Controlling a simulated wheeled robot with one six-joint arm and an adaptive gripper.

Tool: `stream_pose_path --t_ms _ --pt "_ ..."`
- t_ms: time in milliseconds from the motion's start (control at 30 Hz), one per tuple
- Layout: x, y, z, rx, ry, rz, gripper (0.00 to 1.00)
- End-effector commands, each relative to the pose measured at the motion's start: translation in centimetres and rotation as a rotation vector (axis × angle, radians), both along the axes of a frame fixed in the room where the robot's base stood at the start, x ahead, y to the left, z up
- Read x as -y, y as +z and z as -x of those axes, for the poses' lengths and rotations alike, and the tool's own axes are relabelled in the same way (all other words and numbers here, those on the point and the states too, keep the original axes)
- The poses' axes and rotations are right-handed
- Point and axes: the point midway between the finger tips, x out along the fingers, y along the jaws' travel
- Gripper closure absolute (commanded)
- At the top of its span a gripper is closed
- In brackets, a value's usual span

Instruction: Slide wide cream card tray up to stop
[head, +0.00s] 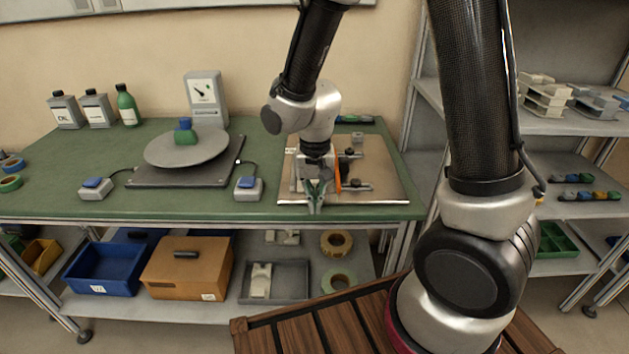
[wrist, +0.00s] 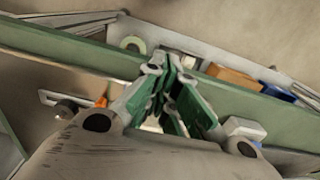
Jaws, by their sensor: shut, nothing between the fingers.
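My gripper (head: 315,203) is shut and empty, pointing down over the front edge of a tan board (head: 386,178) on the green bench. Its green fingers also show in the wrist view (wrist: 172,75), above the bench's front edge. I cannot tell for certain which piece is the wide cream card tray. Stacked cream trays (head: 543,97) stand on the right rack's upper shelf, well away from my gripper. A small cream piece (wrist: 151,124) is partly hidden behind the fingers in the wrist view. No stop can be made out clearly.
An orange strip (head: 338,172) and dark clamps (head: 357,186) are on the board beside my gripper. A grey switch box (head: 248,189) and a round turntable (head: 187,150) stand to its left. The lower shelf holds a blue bin (head: 103,271) and an orange-brown box (head: 188,272).

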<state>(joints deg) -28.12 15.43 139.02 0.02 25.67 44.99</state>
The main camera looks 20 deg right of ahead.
Motion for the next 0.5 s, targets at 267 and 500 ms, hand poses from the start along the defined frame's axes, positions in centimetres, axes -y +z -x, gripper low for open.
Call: stream_pose_path --t_ms 267,500 --pt "1.0 0.2 -3.4 0.001 -0.001 -0.001 1.0" --pt "1.1 0.3 -3.9 0.002 0.001 -0.001 1.0"
